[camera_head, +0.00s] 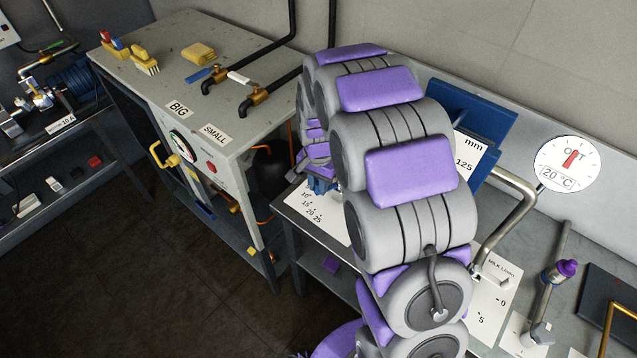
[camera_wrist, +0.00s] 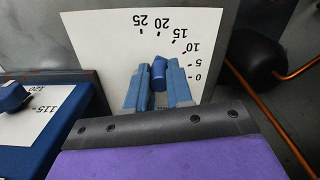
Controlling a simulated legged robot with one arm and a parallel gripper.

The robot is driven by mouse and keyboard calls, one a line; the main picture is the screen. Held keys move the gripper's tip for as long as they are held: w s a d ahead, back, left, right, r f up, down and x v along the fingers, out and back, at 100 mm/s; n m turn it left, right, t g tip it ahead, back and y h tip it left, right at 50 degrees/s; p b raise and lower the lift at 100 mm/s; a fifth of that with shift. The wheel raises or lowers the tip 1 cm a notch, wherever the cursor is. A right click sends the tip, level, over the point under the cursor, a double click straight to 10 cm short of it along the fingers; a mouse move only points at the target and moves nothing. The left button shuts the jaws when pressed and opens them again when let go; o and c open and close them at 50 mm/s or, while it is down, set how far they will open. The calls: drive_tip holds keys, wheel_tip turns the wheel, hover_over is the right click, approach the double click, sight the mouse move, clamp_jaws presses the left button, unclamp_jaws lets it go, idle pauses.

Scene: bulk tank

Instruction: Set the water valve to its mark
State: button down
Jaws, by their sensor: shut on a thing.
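A white scale plate (camera_wrist: 105,50) marked 0 to 25 fills the middle of the wrist view; part of it shows in the head view (camera_head: 335,225). A blue knob (camera_wrist: 158,70) stands at the plate. My gripper (camera_wrist: 159,82) is shut on this blue knob, with one blue finger on each side. In the head view my gripper (camera_head: 320,186) is small and partly hidden by my arm, and the knob cannot be made out there. I cannot tell which number the knob points to, and I see no clear set mark.
Another blue knob (camera_wrist: 12,96) with a 115–120 scale is at the left of the wrist view. A dark round float (camera_wrist: 257,58) and an orange pipe are at right. The grey cabinet (camera_head: 240,128) with brass taps stands left of my arm. A round dial (camera_head: 568,164) hangs at right.

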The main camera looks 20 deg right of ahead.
idle(0.4)
drive_tip(key=shift+w+d+m+p, duration=0.4)
drive_tip(key=shift+w+m+p, duration=0.75)
drive_tip(key=shift+m+p, duration=0.9)
drive_tip(key=shift+w+d+m+p, duration=0.45)
drive_tip(key=shift+w+m+p, duration=0.65)
drive_tip(key=shift+m+p, duration=0.95)
drive_tip(key=shift+w+d+m+p, duration=0.4)
drive_tip(key=shift+w+m+p, duration=0.95)
drive_tip(key=shift+m, duration=1.15)
drive_tip(key=shift+s, duration=0.15)
drive_tip(key=c, duration=1)
unclamp_jaws()
